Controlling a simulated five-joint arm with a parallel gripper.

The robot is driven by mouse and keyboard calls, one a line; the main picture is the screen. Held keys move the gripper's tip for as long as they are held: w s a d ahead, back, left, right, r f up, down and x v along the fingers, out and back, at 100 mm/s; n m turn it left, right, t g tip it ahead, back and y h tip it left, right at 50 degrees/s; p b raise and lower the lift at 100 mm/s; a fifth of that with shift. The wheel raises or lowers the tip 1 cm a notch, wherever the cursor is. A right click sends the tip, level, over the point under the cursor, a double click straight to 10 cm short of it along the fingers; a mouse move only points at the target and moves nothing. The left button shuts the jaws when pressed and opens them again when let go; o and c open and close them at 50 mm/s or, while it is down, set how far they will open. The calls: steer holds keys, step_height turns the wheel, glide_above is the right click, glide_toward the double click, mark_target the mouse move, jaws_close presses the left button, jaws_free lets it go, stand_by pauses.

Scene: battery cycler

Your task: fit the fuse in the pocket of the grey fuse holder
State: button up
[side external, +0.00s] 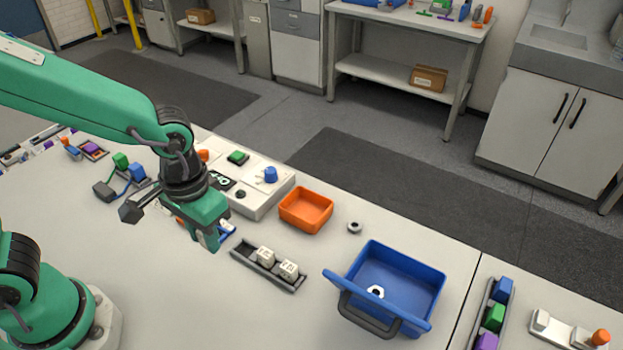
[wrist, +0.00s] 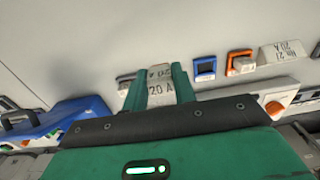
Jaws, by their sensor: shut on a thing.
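My gripper (wrist: 158,88) is shut on a pale fuse (wrist: 160,94) marked "20 A". In the side view my gripper (side external: 210,244) points down, left of a dark grey holder rail (side external: 241,249). Two white blocks (side external: 265,256) sit in that rail, and its left end shows a bare dark slot. In the side view the held fuse is hidden by the jaws. In the wrist view a grey piece (wrist: 120,80) shows just left of the fingers and is partly hidden by them. I cannot tell whether the held fuse touches anything.
A blue frame (wrist: 204,68), an orange frame (wrist: 231,64) and a loose white block (wrist: 285,52) are right of the fingers. An orange tray (side external: 306,211), a small ring (side external: 355,227) and a blue bin (side external: 412,287) stand right of my gripper. A white control box (side external: 262,203) is behind it.

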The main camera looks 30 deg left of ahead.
steer(key=w+f, duration=0.3)
steer(key=w, duration=0.4)
steer(key=shift+w+a+f, duration=0.3)
steer(key=shift+w+a, duration=0.05)
steer(key=shift+w, duration=0.05)
steer(key=shift+f, duration=0.1)
steer(key=shift+f, duration=3.3)
steer(key=shift+f, duration=0.2)
steer(key=o, duration=1.1)
steer(key=shift+c, duration=0.2)
steer(key=shift+r, duration=0.1)
